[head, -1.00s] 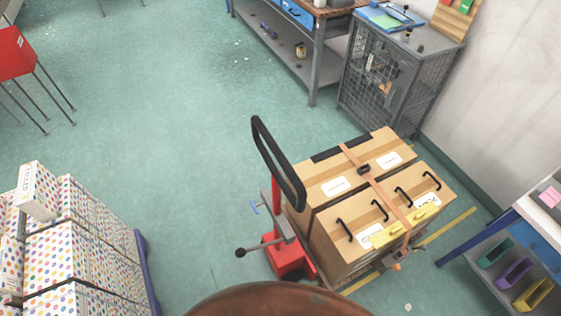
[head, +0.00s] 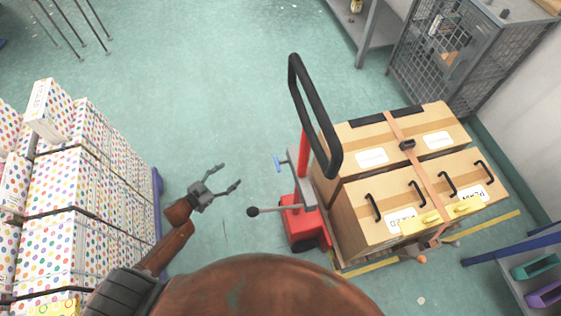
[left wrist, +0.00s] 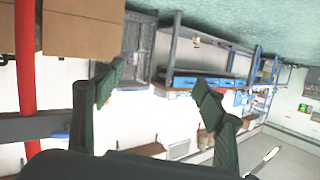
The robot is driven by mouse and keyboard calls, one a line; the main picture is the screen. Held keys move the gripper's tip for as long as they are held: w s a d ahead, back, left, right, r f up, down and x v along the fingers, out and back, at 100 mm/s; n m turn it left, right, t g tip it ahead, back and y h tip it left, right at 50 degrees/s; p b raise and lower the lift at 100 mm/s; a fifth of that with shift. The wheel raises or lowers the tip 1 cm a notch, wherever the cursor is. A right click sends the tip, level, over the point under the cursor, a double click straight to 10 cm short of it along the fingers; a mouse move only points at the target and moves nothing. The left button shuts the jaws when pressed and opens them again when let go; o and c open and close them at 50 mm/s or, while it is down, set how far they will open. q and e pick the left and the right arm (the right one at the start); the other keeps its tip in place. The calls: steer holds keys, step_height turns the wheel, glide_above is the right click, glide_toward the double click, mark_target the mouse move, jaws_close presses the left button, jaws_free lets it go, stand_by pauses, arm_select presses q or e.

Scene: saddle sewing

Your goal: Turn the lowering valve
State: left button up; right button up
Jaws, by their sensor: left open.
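A red pallet jack (head: 303,221) with a black loop handle (head: 317,117) stands by the strapped boxes. On its left side are a lever with a black ball knob (head: 253,211) and a small blue-ended lever (head: 278,163). I cannot tell which is the lowering valve. My left gripper (head: 230,178) is open and empty, left of both levers and apart from them. In the left wrist view its dark fingers (left wrist: 160,90) are spread, with a red post (left wrist: 25,65) and a grey bar (left wrist: 30,126) at the left edge. My right gripper is not in view.
Cardboard boxes (head: 365,198) under an orange strap stand right of the jack. Polka-dot boxes (head: 65,185) are stacked at the left, close to my left arm. A wire cage (head: 440,60) stands behind. Clear green floor (head: 210,80) lies beyond my gripper.

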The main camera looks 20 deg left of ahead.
arm_select(q)
steer(key=w+d+r+m+g+h+b, duration=0.1)
steer(key=w+d+r+m+h+b, duration=0.2)
steer(key=d+r+h, duration=0.5)
steer(key=m+g+h+b, duration=0.1)
steer(key=m+g, duration=0.2)
steer(key=m, duration=0.1)
glide_toward(277, 163)
steer(key=x, duration=0.2)
steer(key=shift+b+x, duration=1.1)
steer(key=shift+x, duration=2.95)
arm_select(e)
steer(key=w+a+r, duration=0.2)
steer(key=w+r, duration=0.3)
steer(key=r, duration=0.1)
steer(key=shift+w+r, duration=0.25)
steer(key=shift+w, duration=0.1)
arm_select(q)
steer(key=shift+c, duration=0.7)
steer(key=c, duration=1)
